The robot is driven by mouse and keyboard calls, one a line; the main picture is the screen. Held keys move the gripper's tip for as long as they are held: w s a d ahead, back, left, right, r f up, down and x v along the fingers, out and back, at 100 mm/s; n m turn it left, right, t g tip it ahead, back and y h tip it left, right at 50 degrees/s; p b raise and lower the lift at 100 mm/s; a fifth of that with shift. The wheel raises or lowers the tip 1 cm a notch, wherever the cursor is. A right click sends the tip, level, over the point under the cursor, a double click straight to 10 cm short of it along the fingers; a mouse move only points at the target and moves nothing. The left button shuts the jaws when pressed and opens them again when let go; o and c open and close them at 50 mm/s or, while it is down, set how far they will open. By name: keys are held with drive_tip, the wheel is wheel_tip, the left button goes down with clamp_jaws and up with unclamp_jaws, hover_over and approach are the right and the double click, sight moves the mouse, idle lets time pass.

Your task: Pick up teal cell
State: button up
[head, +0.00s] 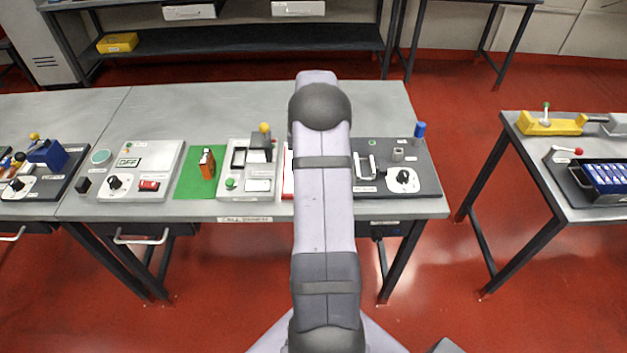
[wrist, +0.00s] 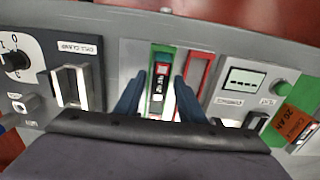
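In the wrist view the teal cell (wrist: 163,72) stands in a green-edged slot near the middle, its end showing teal with dark, red and white parts. My gripper (wrist: 157,92) is open, with one blue-grey finger to each side of the cell. I cannot tell whether the fingers touch it. The lower part of the cell is partly hidden by my gripper. In the head view my own arm covers the cell and the gripper.
A red-edged slot (wrist: 196,72) lies right beside the cell. A cell clamp (wrist: 76,88) and a grey display tester (wrist: 245,85) flank the slots. The bench's back strip (head: 220,100) is clear.

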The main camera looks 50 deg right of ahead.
clamp_jaws()
drive_tip(key=shift+r+p, duration=1.95)
drive_tip(key=shift+r, duration=0.6)
drive_tip(key=shift+d, duration=0.1)
